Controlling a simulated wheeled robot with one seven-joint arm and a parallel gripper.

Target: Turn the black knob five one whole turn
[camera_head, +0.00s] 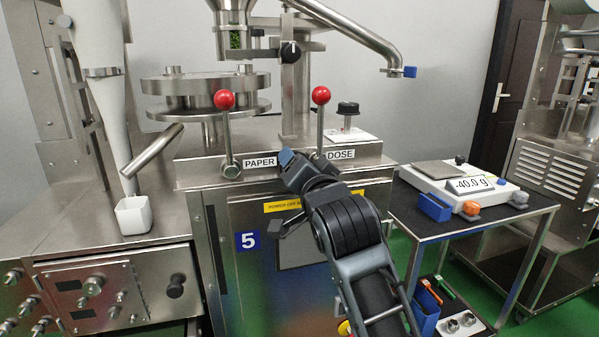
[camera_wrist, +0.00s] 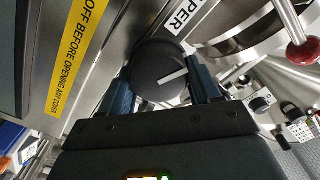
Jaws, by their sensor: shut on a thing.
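The black knob (camera_wrist: 152,64), round with a white pointer line, sits between my two blue fingers in the wrist view, beside the PAPER label. The pointer line slants up to the right in that picture. My gripper (camera_wrist: 162,84) is shut on the knob, one finger on each side. In the head view my gripper (camera_head: 287,158) reaches the upper front of the steel machine marked 5 (camera_head: 247,240), between the PAPER label (camera_head: 259,162) and the DOSE label (camera_head: 341,154). There the gripper hides the knob.
Two red-ball levers (camera_head: 224,99) (camera_head: 321,95) rise close on either side of my gripper. Another black knob (camera_head: 347,107) stands on the machine top, and one (camera_head: 290,52) on the column. A scale (camera_head: 465,185) stands on a trolley at right. A white cup (camera_head: 133,215) is at left.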

